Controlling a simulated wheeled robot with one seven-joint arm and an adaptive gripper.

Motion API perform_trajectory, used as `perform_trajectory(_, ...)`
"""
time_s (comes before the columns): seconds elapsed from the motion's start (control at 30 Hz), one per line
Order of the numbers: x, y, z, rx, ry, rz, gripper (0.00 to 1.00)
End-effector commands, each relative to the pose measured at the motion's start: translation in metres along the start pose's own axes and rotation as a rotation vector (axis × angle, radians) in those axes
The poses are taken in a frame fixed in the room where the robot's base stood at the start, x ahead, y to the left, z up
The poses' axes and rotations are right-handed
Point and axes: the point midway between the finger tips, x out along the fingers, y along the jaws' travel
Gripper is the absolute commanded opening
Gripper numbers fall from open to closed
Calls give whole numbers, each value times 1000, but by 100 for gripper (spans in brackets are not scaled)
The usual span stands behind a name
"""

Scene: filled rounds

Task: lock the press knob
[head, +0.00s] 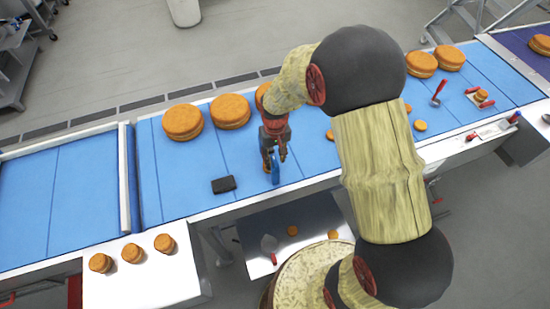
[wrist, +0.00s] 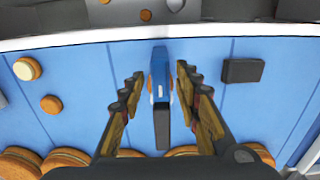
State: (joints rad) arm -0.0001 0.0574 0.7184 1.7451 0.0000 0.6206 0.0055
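My gripper (head: 274,152) is low over the blue conveyor near its front edge. In the wrist view my gripper (wrist: 159,82) is open, with a finger on each side of a slim blue-and-black object (wrist: 162,112). Gaps show between it and both fingers. In the head view this blue object (head: 275,168) shows just below the fingers, partly hidden by them. I cannot tell whether it is the press knob. Small red-handled items stand on the right of the belt, one upright (head: 438,90) and one on a small board (head: 481,97); a red knob (head: 515,116) is at the front edge.
A black block (head: 223,184) lies left of my gripper; it also shows in the wrist view (wrist: 242,70). Large round cakes (head: 230,111) line the belt's far side. Small rounds (head: 164,243) sit on a white table at front left. The left belt section is bare.

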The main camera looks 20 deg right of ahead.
Motion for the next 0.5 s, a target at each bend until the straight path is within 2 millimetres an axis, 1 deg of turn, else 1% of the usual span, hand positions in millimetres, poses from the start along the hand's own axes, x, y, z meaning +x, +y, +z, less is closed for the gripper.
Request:
perform_trajectory(0.07, 0, 0, 0, 0, 0, 0, 27)
perform_trajectory(0.5, 0, 0, 0, 0, 0, 0, 2)
